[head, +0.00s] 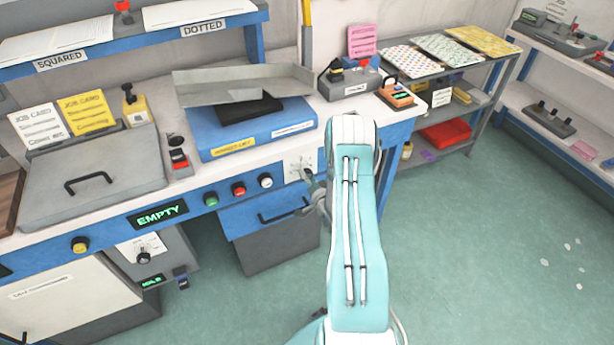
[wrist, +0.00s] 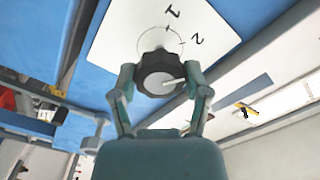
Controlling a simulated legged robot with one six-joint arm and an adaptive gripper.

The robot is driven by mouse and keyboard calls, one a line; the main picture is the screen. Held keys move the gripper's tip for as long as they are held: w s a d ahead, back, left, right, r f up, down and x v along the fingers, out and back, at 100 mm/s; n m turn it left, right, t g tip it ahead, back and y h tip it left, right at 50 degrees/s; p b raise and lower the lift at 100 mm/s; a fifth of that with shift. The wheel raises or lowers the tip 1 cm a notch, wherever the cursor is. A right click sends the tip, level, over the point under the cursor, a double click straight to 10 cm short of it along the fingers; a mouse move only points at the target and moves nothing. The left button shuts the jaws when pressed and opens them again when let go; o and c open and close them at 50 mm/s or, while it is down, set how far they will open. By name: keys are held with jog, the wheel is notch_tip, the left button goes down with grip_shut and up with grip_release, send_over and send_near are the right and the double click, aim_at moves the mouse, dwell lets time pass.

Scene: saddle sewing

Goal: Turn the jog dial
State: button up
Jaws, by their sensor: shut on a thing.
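The jog dial (wrist: 154,84) is a dark, ridged knob with a white pointer line, on a white plate (wrist: 112,38) marked 1 and 2. In the wrist view the pointer aims to the right, below the 2. My gripper (wrist: 160,77) has one finger on each side of the knob and is shut on it. In the head view the plate (head: 297,163) sits on the blue bench front, right of the white button. My arm and gripper (head: 317,190) partly hide the dial there.
Red (head: 239,189), green and white buttons and an "EMPTY" display (head: 158,214) line the bench front. A blue drawer (head: 270,218) hangs below the dial. Another knob (head: 144,257) is at lower left. Shelves (head: 470,125) stand at right; the green floor is open.

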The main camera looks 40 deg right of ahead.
jog(key=shift+d, duration=0.1)
jog(key=o, duration=1.1)
jog(key=shift+d, duration=0.1)
jog(key=shift+o, duration=0.2)
jog(key=v, duration=1.2)
jog(key=shift+w+f, duration=0.1)
